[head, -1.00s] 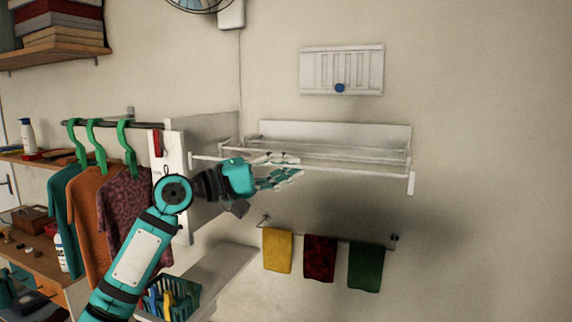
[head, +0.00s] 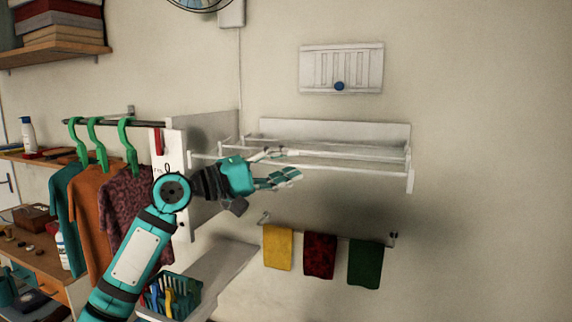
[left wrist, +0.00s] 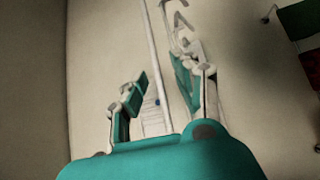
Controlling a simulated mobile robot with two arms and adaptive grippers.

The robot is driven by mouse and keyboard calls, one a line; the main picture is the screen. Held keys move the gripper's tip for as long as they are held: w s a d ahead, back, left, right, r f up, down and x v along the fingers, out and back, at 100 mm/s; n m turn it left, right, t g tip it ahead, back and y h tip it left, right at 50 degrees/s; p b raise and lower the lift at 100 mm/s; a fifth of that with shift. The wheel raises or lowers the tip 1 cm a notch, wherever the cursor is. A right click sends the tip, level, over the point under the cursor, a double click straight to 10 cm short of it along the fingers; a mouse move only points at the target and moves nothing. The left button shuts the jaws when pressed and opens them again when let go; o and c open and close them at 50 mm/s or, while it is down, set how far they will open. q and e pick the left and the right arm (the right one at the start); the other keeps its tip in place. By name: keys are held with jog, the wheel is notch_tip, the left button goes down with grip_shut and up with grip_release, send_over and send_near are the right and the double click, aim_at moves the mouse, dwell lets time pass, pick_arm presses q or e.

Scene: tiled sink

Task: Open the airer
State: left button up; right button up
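The airer (head: 335,130) is a white wall-mounted rack with a back panel and several thin rails. Its front rail (head: 350,167) stands out from the wall. My left gripper (head: 283,166) reaches in from the left at the front rail, with one finger above it and one below. In the left wrist view the gripper (left wrist: 160,88) has its fingers spread apart. A white rail (left wrist: 155,50) runs between them in that picture; I cannot tell whether it touches either finger. My right gripper is not in view.
A white panel (head: 205,135) stands left of the airer, beside hanging clothes (head: 92,205) on green hangers. Yellow, red and green towels (head: 320,258) hang below the airer. A vent with a blue knob (head: 339,86) is above. The wall to the right is bare.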

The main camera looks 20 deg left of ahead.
pick_arm(q)
jog(key=v, duration=1.2)
jog(key=shift+r, duration=0.1)
